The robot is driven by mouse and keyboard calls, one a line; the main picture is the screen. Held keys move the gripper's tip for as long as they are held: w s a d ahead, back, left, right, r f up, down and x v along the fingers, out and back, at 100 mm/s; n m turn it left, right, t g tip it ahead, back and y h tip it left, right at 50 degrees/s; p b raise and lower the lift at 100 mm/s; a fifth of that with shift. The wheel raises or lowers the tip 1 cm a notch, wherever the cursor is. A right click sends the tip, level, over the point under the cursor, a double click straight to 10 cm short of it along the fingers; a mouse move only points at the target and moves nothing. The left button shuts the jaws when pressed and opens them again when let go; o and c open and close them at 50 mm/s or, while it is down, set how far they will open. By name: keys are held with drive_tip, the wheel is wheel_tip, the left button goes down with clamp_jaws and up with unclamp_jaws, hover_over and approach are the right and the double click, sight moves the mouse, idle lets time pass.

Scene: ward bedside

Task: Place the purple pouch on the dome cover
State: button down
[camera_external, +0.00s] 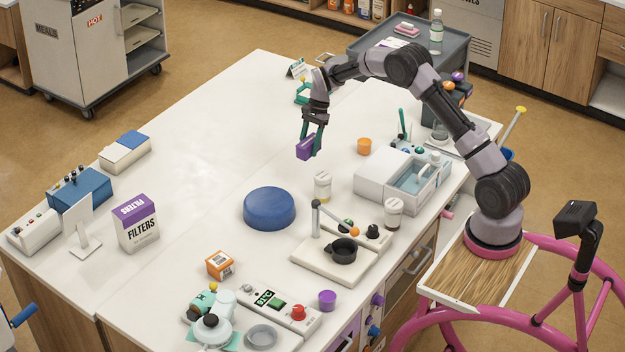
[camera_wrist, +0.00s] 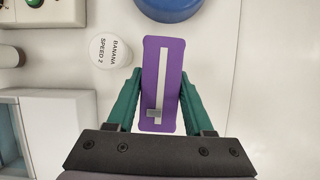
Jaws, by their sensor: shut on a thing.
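My gripper (camera_external: 313,137) is shut on the purple pouch (camera_external: 306,148) and holds it in the air above the table. In the wrist view the pouch (camera_wrist: 163,80) sits between the green fingers (camera_wrist: 160,103) and has a pale stripe down its face. The blue dome cover (camera_external: 269,208) rests on the white table, below and to the left of the pouch in the external view. Part of the dome cover (camera_wrist: 172,6) shows at the top edge of the wrist view, beyond the pouch's far end.
A white cup (camera_external: 322,187) labelled banana stands beside the dome cover. The table left of the dome cover is largely clear up to the filters box (camera_external: 137,224).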

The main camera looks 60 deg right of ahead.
wheel_tip(320, 180, up, 3)
hover_over(266, 203)
drive_tip(key=d, duration=0.2)
drive_tip(key=shift+n, duration=0.3)
drive_tip(key=f, duration=0.9)
drive_tip(key=shift+a+f, duration=0.25)
drive_tip(key=shift+f, duration=0.05)
drive_tip(key=shift+f, duration=0.1)
drive_tip(key=shift+c, duration=1.4)
unclamp_jaws()
drive_tip(key=shift+f, duration=0.1)
